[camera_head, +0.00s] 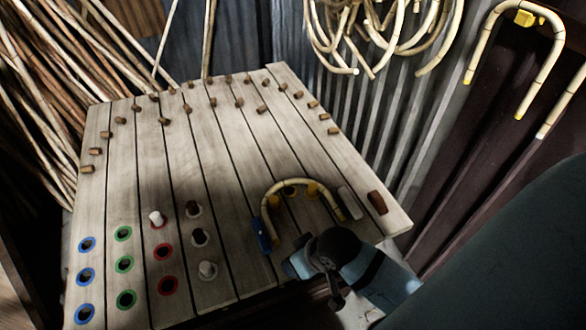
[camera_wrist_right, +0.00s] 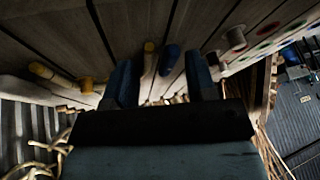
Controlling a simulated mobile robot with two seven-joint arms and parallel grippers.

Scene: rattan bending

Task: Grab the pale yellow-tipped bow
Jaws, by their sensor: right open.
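A pale curved bow (camera_head: 300,182) lies as an arch on the slatted wooden board. Its right end (camera_head: 340,213) is yellow, and a yellow tip shows at left in the right wrist view (camera_wrist_right: 42,71). Yellow pegs (camera_head: 311,190) stand along its inner side. A small blue block (camera_head: 262,235) sits at its left end; it also shows in the wrist view (camera_wrist_right: 171,60). My right gripper (camera_head: 298,264) is just in front of the arch, its blue fingers (camera_wrist_right: 155,80) spread apart and empty. The gripper hides part of the board. My left gripper is out of view.
Another yellow-tipped bent piece (camera_head: 548,65) and bent canes (camera_head: 440,45) hang on the back wall. Long poles lean at left. The board's middle is fairly clear.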

